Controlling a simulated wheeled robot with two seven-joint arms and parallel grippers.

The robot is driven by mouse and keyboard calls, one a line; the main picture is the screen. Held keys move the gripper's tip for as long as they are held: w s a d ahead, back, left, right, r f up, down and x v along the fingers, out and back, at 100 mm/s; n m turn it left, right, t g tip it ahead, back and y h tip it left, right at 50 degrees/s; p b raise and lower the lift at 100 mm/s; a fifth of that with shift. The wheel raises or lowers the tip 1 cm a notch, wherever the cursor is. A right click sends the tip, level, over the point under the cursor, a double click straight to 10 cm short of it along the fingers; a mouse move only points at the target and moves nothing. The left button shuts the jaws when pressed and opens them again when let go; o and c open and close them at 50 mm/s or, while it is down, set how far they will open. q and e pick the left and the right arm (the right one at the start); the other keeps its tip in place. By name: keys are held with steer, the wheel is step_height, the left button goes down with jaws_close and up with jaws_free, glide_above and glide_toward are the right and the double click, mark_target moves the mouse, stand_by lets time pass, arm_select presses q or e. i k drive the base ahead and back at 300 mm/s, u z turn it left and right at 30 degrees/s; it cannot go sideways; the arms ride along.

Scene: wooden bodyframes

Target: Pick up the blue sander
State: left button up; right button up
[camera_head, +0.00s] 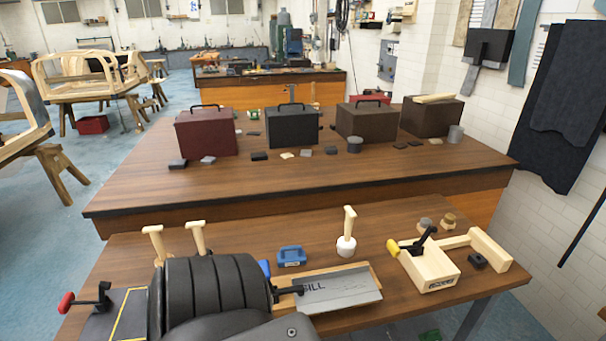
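A small blue tool (291,256), which looks like the sander, sits on the near wooden table (190,270), just behind a grey metal sheet. A second blue piece (264,268) shows beside it, partly hidden by a large black ribbed shape at the bottom of the view. I cannot tell what that piece is. Neither of my grippers can be made out in the head view, and nothing is seen touching the blue tool.
A white-headed mallet (346,235) stands right of the blue tool. The metal sheet (338,290) lies in front on a wooden board. A wooden block with a yellow-handled clamp (430,268) is farther right. Several toolboxes stand on the table behind.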

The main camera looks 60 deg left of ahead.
mark_target(294, 258)
steer(key=u, duration=0.45)
steer(key=i, duration=0.75)
steer(key=u, duration=0.75)
